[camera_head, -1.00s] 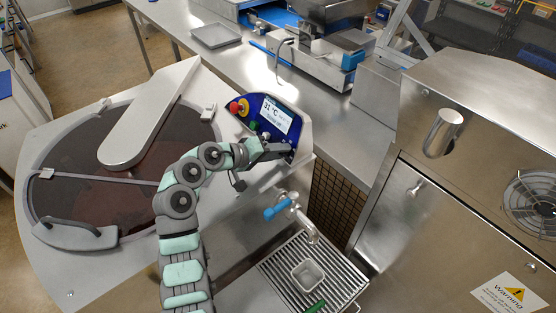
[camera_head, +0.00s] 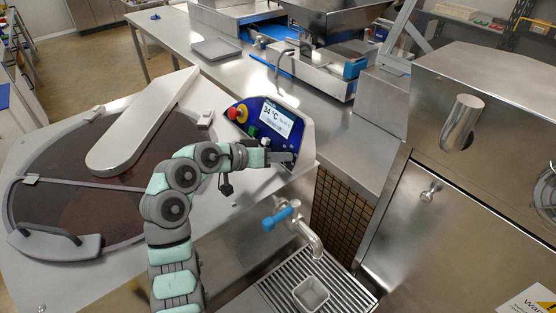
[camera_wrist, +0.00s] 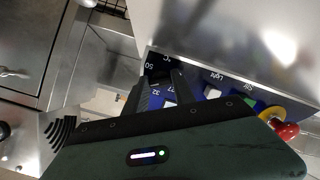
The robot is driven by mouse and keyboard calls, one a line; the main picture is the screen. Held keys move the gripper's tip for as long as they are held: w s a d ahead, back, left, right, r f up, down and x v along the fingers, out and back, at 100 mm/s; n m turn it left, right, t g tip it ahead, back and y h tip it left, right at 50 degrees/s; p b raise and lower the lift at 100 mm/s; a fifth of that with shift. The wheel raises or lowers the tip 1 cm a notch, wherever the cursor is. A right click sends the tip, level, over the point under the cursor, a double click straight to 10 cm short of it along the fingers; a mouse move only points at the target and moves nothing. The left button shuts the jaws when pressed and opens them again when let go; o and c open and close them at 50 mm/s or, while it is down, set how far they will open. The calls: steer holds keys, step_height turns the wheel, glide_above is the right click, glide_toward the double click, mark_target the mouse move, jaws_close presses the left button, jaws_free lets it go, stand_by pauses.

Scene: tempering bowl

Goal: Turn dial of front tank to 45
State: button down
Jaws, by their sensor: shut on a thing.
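The front tank (camera_head: 240,172) has a blue control panel with a display (camera_head: 277,118) that reads 34 °C. My gripper (camera_head: 287,157) is at the lower right of this panel and is shut on the dial, which it hides in the head view. In the wrist view my gripper's dark fingers (camera_wrist: 162,84) reach to the panel (camera_wrist: 205,88), where printed marks such as "50" and "°C" show by the fingertips. The dial itself is mostly hidden there, so its pointer cannot be read.
A red emergency knob (camera_head: 233,113) and a green button (camera_head: 253,131) sit at the panel's left. A blue-handled tap (camera_head: 281,216) stands below, over a drain grate with a small metal cup (camera_head: 311,293). A steel cabinet (camera_head: 440,205) stands at the right.

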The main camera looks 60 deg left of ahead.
stand_by(0.4)
steer(key=c, duration=1)
jaws_free()
steer(key=shift+c, duration=0.2)
steer(key=v, duration=1.1)
steer(key=shift+w, duration=0.1)
